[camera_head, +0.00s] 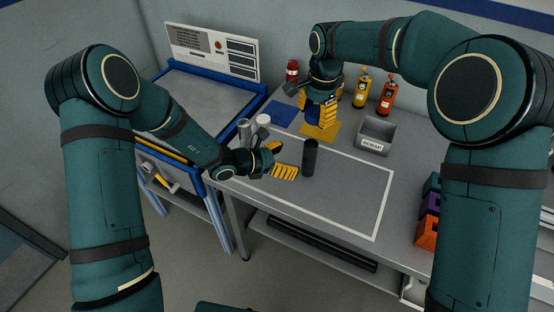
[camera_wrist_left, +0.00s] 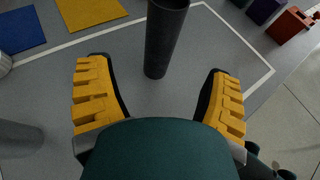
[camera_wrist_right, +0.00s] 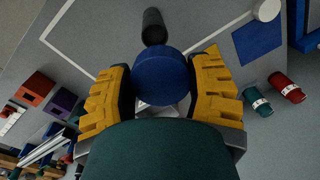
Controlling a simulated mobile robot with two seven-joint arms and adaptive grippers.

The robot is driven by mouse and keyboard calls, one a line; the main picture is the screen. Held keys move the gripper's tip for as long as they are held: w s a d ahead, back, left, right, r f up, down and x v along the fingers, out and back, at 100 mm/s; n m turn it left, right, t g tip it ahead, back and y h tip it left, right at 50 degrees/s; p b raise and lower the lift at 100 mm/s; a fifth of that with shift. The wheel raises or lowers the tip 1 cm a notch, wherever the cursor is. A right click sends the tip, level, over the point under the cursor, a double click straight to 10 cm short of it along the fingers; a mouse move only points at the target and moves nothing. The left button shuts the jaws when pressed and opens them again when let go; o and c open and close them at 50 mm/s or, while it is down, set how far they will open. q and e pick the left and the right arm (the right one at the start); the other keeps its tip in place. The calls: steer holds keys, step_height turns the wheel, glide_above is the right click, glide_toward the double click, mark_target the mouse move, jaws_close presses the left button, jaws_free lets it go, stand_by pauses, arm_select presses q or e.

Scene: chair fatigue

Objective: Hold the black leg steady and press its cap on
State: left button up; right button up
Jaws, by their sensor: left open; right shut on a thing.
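The black leg (camera_head: 310,157) stands upright on the grey table inside the white outline. It also shows in the left wrist view (camera_wrist_left: 163,38) and in the right wrist view (camera_wrist_right: 153,27). My left gripper (camera_head: 280,160) is open, low over the table, with the leg just ahead of its fingertips, between the finger lines and not gripped. My right gripper (camera_head: 319,116) is shut on a round blue cap (camera_wrist_right: 160,76), above the yellow mat (camera_head: 334,131) and behind the leg. The cap is apart from the leg. Its underside is hidden.
A grey cylinder (camera_head: 244,131) and a white one (camera_head: 263,120) stand left of the outline. A blue mat (camera_head: 281,114), a scrap bin (camera_head: 375,135), a yellow bottle (camera_head: 361,92) and an orange bottle (camera_head: 386,97) are behind. Coloured bins (camera_head: 427,232) are at the right edge. The outline's right part is clear.

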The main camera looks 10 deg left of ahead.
mark_target(309, 158)
arm_select(q)
steer(key=x, duration=0.8)
steer(key=shift+w+d+f, duration=0.1)
steer(key=shift+d+f, duration=0.05)
steer(key=shift+d, duration=0.05)
jaws_close()
stand_by(0.4)
arm_select(e)
step_height(309, 158, down, 4)
steer(key=m, duration=0.5)
steer(key=shift+m+g, duration=0.4)
steer(key=shift+f, duration=2.05)
